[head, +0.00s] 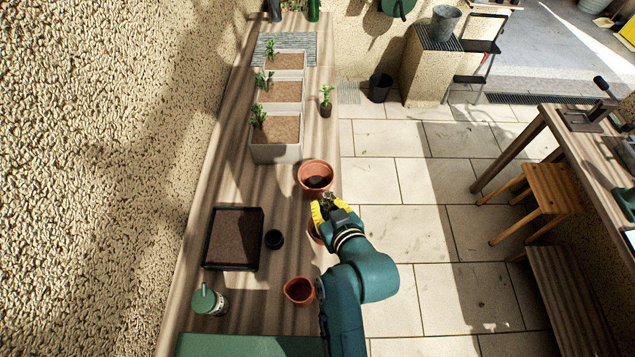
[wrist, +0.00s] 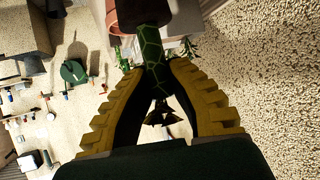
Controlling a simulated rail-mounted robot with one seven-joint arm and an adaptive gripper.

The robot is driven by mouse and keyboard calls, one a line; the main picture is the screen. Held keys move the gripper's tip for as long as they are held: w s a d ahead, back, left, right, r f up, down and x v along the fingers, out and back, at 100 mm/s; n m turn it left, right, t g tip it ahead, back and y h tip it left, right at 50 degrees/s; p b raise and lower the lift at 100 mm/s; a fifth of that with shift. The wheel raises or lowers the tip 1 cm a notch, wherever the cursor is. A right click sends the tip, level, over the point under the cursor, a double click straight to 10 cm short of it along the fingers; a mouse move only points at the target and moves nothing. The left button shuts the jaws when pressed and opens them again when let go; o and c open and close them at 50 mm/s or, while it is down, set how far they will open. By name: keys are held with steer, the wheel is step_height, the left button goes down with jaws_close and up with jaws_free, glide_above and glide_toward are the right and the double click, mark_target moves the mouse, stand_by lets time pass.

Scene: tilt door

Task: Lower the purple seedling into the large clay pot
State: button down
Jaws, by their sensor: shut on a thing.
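My gripper (head: 327,204) has yellow ribbed fingers and is just in front of the large clay pot (head: 315,168) at the bench's right edge. In the wrist view my gripper (wrist: 157,68) is shut on the green stem of the seedling (wrist: 154,76). The seedling's dark root plug sticks out beyond the fingertips, and its dark purplish leaves show between the fingers. Part of a clay pot's rim (wrist: 124,18) shows beside the plug. The head view does not show clearly whether the plug is over the pot or short of it. The pot has a dark inside.
Another clay pot is partly hidden below my gripper, and a smaller one (head: 299,291) stands nearer. Planters (head: 276,154) with green seedlings stand behind; one loose seedling (head: 326,101) is at the right edge.

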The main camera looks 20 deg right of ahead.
steer(key=shift+w+d+r, duration=0.1)
steer(key=shift+w+r, duration=0.15)
steer(key=shift+r, duration=0.2)
steer(key=w+d+r+b, duration=0.2)
steer(key=w+d+b, duration=0.1)
steer(key=w, duration=1.1)
steer(key=shift+d, duration=0.5)
steer(key=b, duration=0.5)
glide_toward(311, 165)
steer(key=shift+w+r, duration=0.35)
steer(key=shift+w, duration=0.3)
steer(key=shift+w+r, duration=0.35)
steer(key=shift+w, duration=0.35)
steer(key=shift+w+r, duration=0.35)
steer(key=shift+w, duration=0.3)
steer(key=shift+f+b, duration=1.35)
steer(key=shift+f, duration=0.7)
